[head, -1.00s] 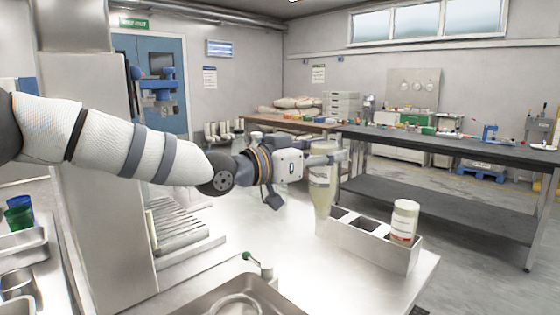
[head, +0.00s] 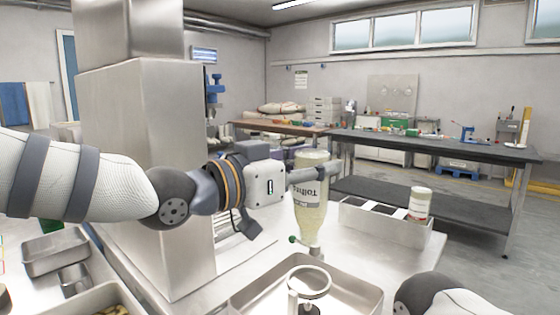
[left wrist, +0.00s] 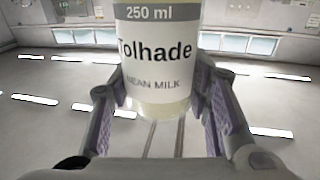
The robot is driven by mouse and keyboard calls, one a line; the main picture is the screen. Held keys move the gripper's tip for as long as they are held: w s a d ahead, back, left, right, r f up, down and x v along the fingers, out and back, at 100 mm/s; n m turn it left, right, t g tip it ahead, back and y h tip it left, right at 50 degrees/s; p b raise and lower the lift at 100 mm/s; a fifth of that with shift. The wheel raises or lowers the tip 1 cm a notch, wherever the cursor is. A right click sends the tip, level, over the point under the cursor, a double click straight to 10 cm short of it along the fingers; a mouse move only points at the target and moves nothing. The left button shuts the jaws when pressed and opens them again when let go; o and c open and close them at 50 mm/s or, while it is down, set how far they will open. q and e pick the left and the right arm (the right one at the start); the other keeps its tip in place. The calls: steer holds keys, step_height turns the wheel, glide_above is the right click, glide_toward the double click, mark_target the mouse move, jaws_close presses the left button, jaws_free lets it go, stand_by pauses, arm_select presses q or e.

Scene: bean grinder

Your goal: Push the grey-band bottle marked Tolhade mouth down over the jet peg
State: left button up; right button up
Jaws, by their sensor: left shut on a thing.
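The Tolhade bottle (head: 311,214) is pale, with a wide end up and its narrow neck down. Its label with a grey band and the name Tolhade also shows in the left wrist view (left wrist: 155,52). My left gripper (head: 312,178) is shut on the bottle's sides and holds it nearly upright above the near counter. The bottle's neck overlaps a small metal fitting at the back of the steel basin (head: 352,284). A metal ring (head: 308,278) and a short upright metal peg (head: 293,303) show in the basin; I cannot tell for certain that this is the jet peg.
A rack (head: 390,226) with a white, red-labelled bottle (head: 419,204) stands to the right of the held bottle. A green-knobbed lever (head: 292,239) is close by its neck. My right arm (head: 440,294) enters at the lower right. Steel trays (head: 55,250) lie at left.

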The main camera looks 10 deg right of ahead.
mark_target(301, 229)
arm_select(q)
steer(key=shift+d, duration=0.2)
arm_select(e)
steer(key=shift+w+d, duration=0.1)
steer(key=shift+w, duration=0.05)
arm_select(q)
steer(key=shift+f, duration=2.8)
arm_select(e)
steer(key=shift+s+f, duration=0.25)
steer(key=shift+s, duration=0.1)
arm_select(q)
steer(key=shift+r, duration=0.1)
arm_select(e)
steer(key=shift+r, duration=0.1)
arm_select(q)
steer(key=shift+f, duration=0.2)
steer(key=shift+f+b, duration=0.3)
steer(key=shift+f, duration=0.75)
arm_select(e)
steer(key=shift+s+f, duration=0.15)
steer(key=shift+f, duration=0.1)
arm_select(q)
steer(key=shift+f, duration=1.15)
arm_select(e)
steer(key=shift+s+f, duration=0.25)
arm_select(q)
steer(key=shift+f, duration=0.1)
